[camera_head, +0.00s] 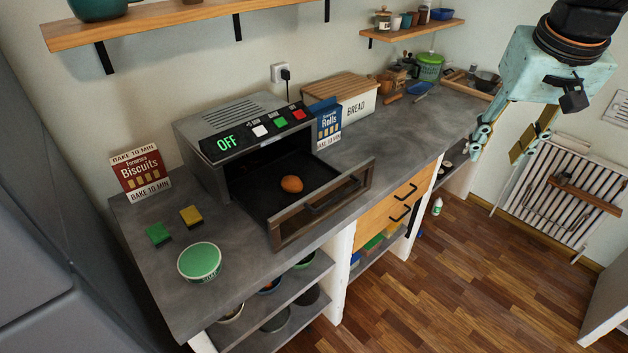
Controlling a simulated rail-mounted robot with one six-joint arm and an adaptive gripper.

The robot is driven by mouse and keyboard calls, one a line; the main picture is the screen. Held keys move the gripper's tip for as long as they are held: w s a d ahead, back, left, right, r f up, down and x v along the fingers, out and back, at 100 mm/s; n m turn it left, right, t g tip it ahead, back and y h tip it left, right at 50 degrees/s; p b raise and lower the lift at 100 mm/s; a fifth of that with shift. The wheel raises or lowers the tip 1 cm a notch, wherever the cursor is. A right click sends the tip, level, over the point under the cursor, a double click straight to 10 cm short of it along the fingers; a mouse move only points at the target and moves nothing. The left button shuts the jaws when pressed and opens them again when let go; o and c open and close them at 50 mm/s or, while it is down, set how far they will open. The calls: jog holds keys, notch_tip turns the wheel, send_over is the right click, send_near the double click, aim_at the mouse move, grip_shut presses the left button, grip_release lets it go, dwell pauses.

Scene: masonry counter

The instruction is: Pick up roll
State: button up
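One brown roll (291,184) sits on the dark pulled-out tray (268,206) of a grey toaster oven (243,140). My gripper (512,148) hangs at the upper right, over the floor side of the counter. Its two fingers are spread apart with nothing between them. It is well away from the roll and touches nothing.
A blue Rolls box (327,124) and a white bread bin (352,103) stand right of the oven. A wooden shelf (180,18) hangs above.

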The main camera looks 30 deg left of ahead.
jog(key=w+a, duration=0.2)
jog(key=a, duration=0.1)
jog(key=n+p, duration=0.9)
jog(key=n, duration=0.6)
send_over(290, 180)
jog(key=s, duration=0.4)
notch_tip(290, 180, down, 16)
jog(key=shift+w+d+r, duration=0.1)
jog(key=shift+w+d, duration=0.1)
jog(key=shift+h, duration=0.3)
jog(key=shift+p+x, duration=0.4)
jog(key=shift+x, duration=3.95)
jog(key=shift+s, duration=0.1)
jog(key=shift+p+x, duration=0.4)
jog(key=shift+x, duration=2.15)
jog(key=shift+s, duration=0.15)
